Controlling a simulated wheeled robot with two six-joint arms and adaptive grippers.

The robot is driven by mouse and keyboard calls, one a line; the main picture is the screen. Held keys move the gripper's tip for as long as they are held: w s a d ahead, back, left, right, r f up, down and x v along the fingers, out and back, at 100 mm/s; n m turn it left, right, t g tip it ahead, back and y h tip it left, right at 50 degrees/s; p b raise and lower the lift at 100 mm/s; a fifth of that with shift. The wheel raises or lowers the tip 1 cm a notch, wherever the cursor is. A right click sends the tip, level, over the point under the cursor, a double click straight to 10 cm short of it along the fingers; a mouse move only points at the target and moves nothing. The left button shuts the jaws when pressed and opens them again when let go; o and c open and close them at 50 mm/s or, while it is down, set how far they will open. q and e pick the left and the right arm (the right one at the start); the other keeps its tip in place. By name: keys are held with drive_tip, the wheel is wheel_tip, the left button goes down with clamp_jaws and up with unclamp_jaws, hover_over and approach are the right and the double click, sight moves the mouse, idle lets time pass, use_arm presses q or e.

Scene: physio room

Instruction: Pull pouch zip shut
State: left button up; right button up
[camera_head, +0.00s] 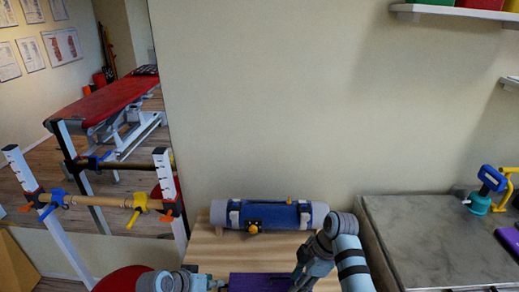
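A flat purple item (258,282), which may be the pouch, lies on the wooden table at the bottom edge of the view. Its near part is cut off, and I cannot make out a zip or its pull. My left gripper (218,284) is at the purple item's left end, low in the view. My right gripper (298,278) points down at its right end. Whether either gripper touches the item, or has its fingers open or shut, is too small and too cut off to tell.
A blue-grey roll (282,215) with pale straps lies across the back of the wooden table (205,245), against the wall. A grey-topped bench (430,240) stands on the right, with a teal device (479,203). A rack with a wooden bar (110,202) stands on the left.

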drive_tip(key=shift+d+f, duration=0.1)
drive_tip(key=shift+f, duration=2.4)
clamp_jaws()
use_arm(q)
drive_tip(key=shift+f, duration=3.75)
drive_tip(key=shift+s, duration=0.1)
